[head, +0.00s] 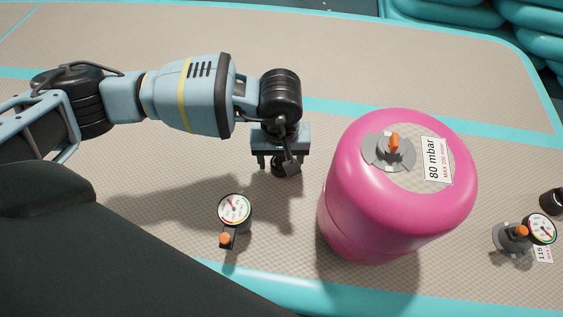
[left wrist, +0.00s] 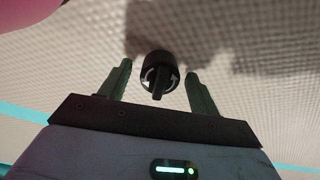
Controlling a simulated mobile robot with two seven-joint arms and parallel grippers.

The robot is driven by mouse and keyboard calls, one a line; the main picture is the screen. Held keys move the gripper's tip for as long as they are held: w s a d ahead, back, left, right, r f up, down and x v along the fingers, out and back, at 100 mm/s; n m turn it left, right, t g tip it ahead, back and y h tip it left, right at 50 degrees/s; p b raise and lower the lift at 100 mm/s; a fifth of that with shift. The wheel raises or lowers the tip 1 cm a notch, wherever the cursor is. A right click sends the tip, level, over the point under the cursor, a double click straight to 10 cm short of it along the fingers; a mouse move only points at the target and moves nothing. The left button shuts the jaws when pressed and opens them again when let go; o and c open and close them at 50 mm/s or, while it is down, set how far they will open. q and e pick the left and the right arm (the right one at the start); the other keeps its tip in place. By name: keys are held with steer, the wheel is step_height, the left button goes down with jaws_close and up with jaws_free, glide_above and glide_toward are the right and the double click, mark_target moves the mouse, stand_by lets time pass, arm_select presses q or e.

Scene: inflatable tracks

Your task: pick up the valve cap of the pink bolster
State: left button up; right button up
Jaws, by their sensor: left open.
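The pink bolster (head: 345,195) stands upright on the beige mat, with a grey valve base (head: 377,150) and an orange part (head: 394,142) on top. A black round cap with pale marks and a raised grip (left wrist: 160,70) lies on the mat in the left wrist view, apparently the valve cap. In the head view it is mostly hidden by my left gripper (head: 281,163). That gripper points down, left of the bolster, its fingers open on either side of the cap with gaps visible. My right gripper is not in view.
A pressure gauge with an orange knob (head: 234,208) is on the mat, front left of the bolster. Another gauge (head: 541,228) and a black cap (head: 552,201) are at the far right. Teal inflated tubes (head: 440,12) are at the back. The mat behind is clear.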

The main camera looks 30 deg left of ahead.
mark_target(280, 158)
arm_select(q)
steer(key=c, duration=0.9)
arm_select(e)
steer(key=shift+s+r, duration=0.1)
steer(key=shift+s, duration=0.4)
